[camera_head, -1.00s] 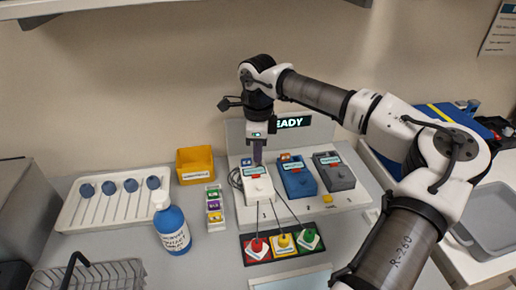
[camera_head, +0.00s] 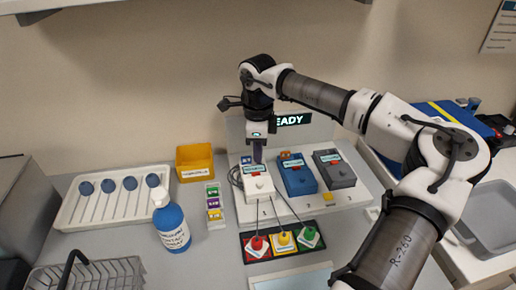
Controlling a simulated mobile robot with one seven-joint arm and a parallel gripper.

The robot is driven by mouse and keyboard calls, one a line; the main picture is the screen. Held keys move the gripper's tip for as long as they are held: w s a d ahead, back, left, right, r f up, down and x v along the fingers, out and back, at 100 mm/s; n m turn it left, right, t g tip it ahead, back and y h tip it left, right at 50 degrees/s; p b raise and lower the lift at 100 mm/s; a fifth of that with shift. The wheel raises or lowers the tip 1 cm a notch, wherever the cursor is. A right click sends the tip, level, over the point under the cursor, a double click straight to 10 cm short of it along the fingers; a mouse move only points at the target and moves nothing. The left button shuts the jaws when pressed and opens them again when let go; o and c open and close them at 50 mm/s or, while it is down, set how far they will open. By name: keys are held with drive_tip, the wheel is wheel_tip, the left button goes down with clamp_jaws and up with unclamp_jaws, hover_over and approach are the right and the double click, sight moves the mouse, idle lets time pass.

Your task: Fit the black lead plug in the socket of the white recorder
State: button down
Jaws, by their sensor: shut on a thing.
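The white recorder (camera_head: 257,186) with a red label stands on the pale base at the left of a row of three boxes. My gripper (camera_head: 257,158) points straight down at the back edge of the white recorder. Its narrow dark fingers are shut on what seems to be the black lead plug, which is too small and covered to make out. A dark cable (camera_head: 235,177) lies looped at the recorder's left side. The socket is hidden, so I cannot tell whether the plug touches it.
A blue box (camera_head: 298,181) and a grey box (camera_head: 336,172) stand close on the right. A lit display (camera_head: 293,120) is behind. Red, yellow and green pieces on a black holder (camera_head: 283,254) lie in front. A blue bottle (camera_head: 173,229) and yellow bin (camera_head: 195,163) are left.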

drive_tip(key=shift+f+b, duration=0.4)
drive_tip(key=shift+f, duration=0.2)
idle(1.3)
drive_tip(key=c, duration=1.7)
unclamp_jaws()
drive_tip(key=shift+r, duration=0.1)
drive_tip(key=shift+r+p, duration=1.2)
drive_tip(key=shift+r, duration=0.75)
drive_tip(key=o, duration=0.6)
